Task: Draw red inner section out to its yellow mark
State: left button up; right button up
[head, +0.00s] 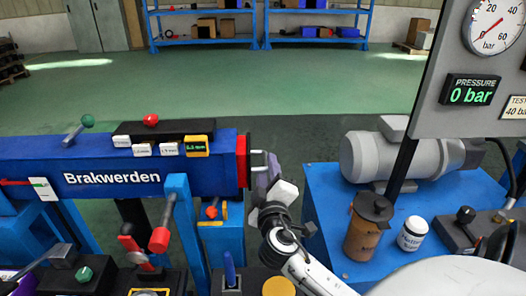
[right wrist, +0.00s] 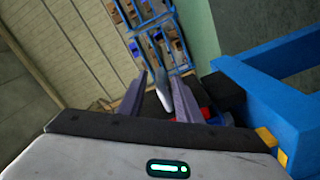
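The blue beam (head: 110,170) lettered "Brakwerden" lies across the left of the head view. The red end (head: 242,162) of the inner section shows at its right tip, with a pale handle (head: 258,153) on it. No yellow mark on the red section is visible. My right gripper (head: 268,172) is at this handle. In the right wrist view its fingers (right wrist: 161,92) stand apart, with a pale grey bar (right wrist: 163,90) between them and gaps showing beside it. Whether a finger touches the bar cannot be told. My left gripper is not in view.
A gauge panel (head: 430,110) reading 0 bar stands at the right. A blue bench (head: 325,205) carries a grey motor (head: 375,157), a brown jug (head: 368,228) and a white jar (head: 412,233). Levers (head: 160,238) stand before the beam. Green floor behind is clear.

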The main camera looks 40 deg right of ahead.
aim_at(265, 155)
jog(key=x, duration=0.7)
jog(key=shift+w+d, duration=0.15)
jog(key=shift+w, duration=0.05)
grip_shut()
